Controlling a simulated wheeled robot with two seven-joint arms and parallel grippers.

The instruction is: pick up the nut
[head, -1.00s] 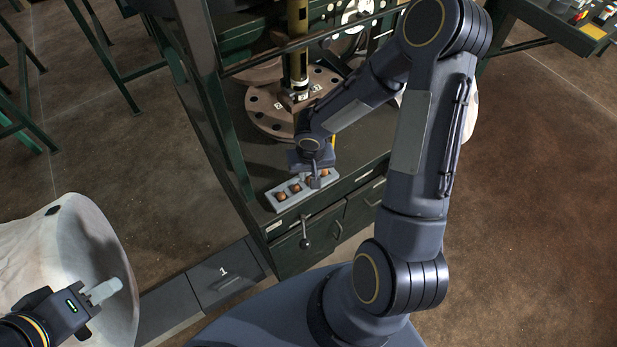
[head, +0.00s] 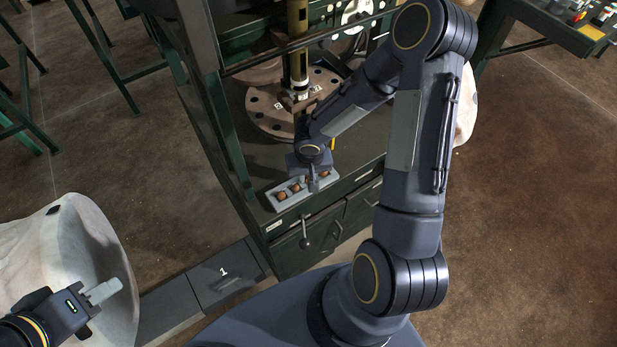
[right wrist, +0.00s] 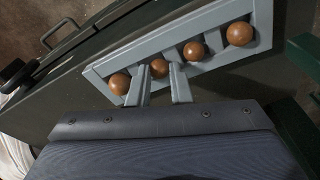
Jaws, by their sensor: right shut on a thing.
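Several round brown nuts sit in a row in a pale grey tray (head: 274,200) on the green bench. My right gripper (right wrist: 160,80) is at the tray, its two pale fingers on either side of one nut (right wrist: 158,68), shut on it. That nut is still down in the tray. Another nut (right wrist: 120,83) lies to its left, and two more, a nearer one (right wrist: 194,51) and an end one (right wrist: 240,34), lie to its right. In the head view the right gripper partly hides the tray's middle. My left gripper (head: 103,292) is far off at lower left; its finger gap is unclear.
A round brown flange (head: 262,118) with a vertical post (head: 297,50) stands behind the tray. A green frame upright (head: 222,140) rises to the left. Drawers with a lever (head: 305,235) are below. A pale bulk bag (head: 95,240) is near my left gripper.

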